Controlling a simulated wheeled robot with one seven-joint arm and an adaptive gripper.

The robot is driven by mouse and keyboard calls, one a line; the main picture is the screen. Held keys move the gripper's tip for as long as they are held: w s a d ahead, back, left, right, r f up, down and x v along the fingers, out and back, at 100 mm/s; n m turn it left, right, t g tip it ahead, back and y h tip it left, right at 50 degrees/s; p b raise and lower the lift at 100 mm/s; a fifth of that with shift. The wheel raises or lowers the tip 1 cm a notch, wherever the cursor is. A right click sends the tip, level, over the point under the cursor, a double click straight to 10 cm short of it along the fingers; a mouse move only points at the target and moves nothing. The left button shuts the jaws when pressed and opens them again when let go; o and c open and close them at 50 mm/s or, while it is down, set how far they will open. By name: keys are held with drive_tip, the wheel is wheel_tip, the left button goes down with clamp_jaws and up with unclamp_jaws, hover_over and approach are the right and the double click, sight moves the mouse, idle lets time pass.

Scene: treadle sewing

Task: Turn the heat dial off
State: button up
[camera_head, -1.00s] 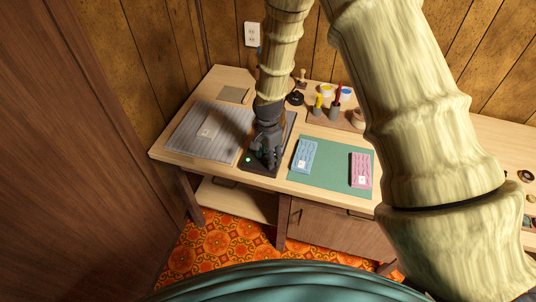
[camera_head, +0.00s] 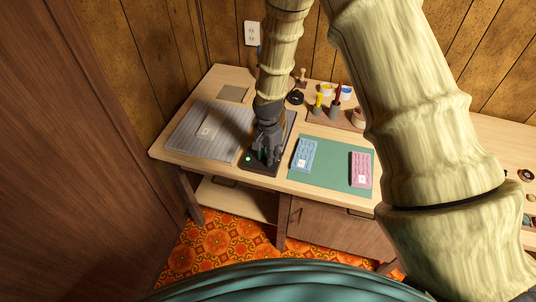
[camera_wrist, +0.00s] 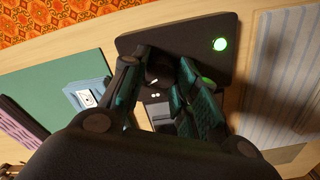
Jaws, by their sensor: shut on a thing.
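A black heating unit (camera_head: 259,167) sits near the front edge of the table. A round green light glows at its front left corner in the head view, and it also shows lit in the wrist view (camera_wrist: 220,44). My gripper (camera_head: 267,160) points down over the unit. In the wrist view, its fingers (camera_wrist: 163,65) are closed around the small dark heat dial (camera_wrist: 154,74) on the unit's top. The fingers hide most of the dial, so I cannot read its setting.
A grey striped pad (camera_head: 205,135) lies left of the unit. A green mat (camera_head: 327,180) with a blue packet (camera_head: 305,155) and a pink packet (camera_head: 361,170) lies right. Behind stands a wooden tray (camera_head: 335,120) with paint pots and handled tools.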

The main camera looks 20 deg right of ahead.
drive_tip(key=n, duration=1)
drive_tip(key=shift+w+a+n, duration=0.1)
drive_tip(key=shift+n, duration=0.2)
drive_tip(key=n, duration=0.3)
drive_tip(key=shift+n, duration=0.3)
drive_tip(key=n, duration=0.3)
drive_tip(key=shift+a+n, duration=0.1)
drive_tip(key=shift+n, duration=0.2)
drive_tip(key=n, duration=0.3)
drive_tip(key=shift+n, duration=0.4)
drive_tip(key=n+p, duration=0.1)
drive_tip(key=n, duration=0.3)
drive_tip(key=shift+r, duration=0.1)
drive_tip(key=shift+n+p, duration=0.35)
drive_tip(key=shift+n, duration=1.25)
